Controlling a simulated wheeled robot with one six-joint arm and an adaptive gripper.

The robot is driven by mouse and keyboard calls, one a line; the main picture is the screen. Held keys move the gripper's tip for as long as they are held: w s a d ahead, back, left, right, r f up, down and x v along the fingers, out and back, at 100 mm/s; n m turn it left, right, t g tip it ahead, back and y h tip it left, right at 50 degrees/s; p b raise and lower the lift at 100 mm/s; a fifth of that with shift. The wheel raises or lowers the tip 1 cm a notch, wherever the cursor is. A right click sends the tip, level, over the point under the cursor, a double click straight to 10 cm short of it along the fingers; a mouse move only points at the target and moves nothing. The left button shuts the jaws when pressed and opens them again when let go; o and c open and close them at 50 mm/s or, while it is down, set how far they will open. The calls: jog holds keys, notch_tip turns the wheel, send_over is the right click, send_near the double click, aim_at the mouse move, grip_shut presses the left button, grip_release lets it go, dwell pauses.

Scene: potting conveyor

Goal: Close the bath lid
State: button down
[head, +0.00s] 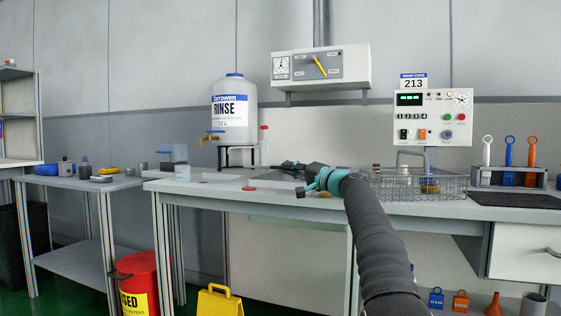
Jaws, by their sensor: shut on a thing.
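My arm reaches from the lower right over the bench. My gripper (287,165) is small and dark, low over the back middle of the bench top. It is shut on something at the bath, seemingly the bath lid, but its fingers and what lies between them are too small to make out. A dark bath opening (268,173) shows in the bench top just left of and below the gripper. The lid's outline and angle cannot be told apart from the pale bench, and my wrist hides part of this area.
A wire basket (405,185) stands right of my arm. A red disc (249,188) lies near the bench's front edge. A control box (433,118) is at the back right.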

jog(key=shift+f, duration=0.2)
jog(key=c, duration=1.2)
grip_release()
jog(key=shift+s+d, duration=0.1)
jog(key=shift+d, duration=0.05)
jog(key=v, duration=1.1)
jog(key=shift+s+d+f, duration=0.1)
jog(key=shift+s+d, duration=0.15)
